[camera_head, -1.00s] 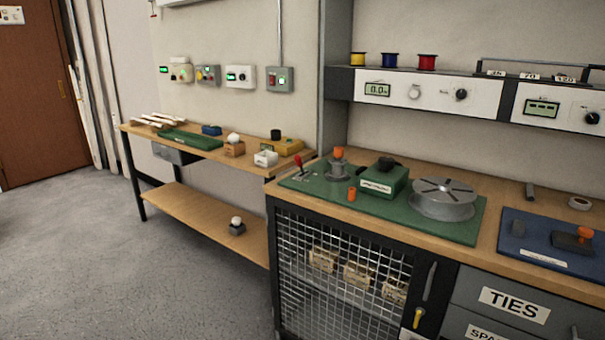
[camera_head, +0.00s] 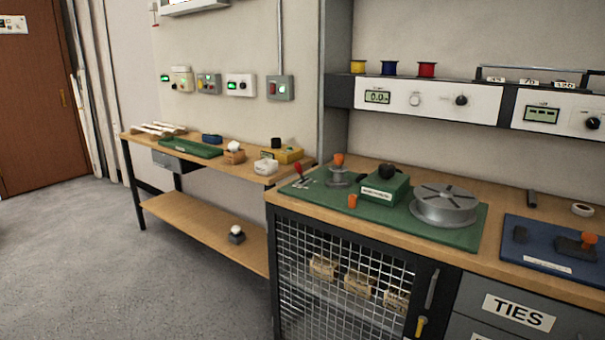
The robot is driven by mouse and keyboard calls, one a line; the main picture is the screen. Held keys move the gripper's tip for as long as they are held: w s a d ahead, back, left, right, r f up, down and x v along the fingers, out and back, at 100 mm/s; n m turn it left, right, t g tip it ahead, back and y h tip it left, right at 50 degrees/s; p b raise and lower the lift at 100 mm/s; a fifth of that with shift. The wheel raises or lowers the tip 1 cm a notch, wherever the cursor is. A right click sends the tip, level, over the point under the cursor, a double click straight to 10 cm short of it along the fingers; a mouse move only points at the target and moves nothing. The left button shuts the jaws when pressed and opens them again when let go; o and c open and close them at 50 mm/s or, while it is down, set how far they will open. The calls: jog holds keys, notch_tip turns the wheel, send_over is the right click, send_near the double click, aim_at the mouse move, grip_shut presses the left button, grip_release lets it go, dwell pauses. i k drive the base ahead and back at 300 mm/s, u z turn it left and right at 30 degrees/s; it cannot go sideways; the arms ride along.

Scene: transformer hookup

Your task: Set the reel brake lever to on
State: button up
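A lever with a red knob (camera_head: 298,169) stands at the left end of the green mat (camera_head: 412,232) on the workbench. It leans a little to the left, and small white labels lie at its foot, too small to read. I take it for the reel brake lever. The grey reel (camera_head: 445,204) lies flat on the right part of the same mat. Between them are a grey post with an orange knob (camera_head: 338,160), a green box with a black knob (camera_head: 384,184) and a small orange piece (camera_head: 352,201). My gripper is not in view.
A blue mat (camera_head: 550,246) with an orange-knobbed tool lies to the right on the bench. A mesh-door cabinet (camera_head: 340,285) is below. A lower wooden side table (camera_head: 215,165) stands left. The grey floor (camera_head: 80,270) at left is open.

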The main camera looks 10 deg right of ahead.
aim_at(297, 168)
jog(key=k, duration=1.35)
jog(key=u, duration=0.5)
jog(key=i, duration=0.85)
jog(key=u, duration=0.75)
jog(key=i, duration=0.75)
jog(key=u, duration=0.25)
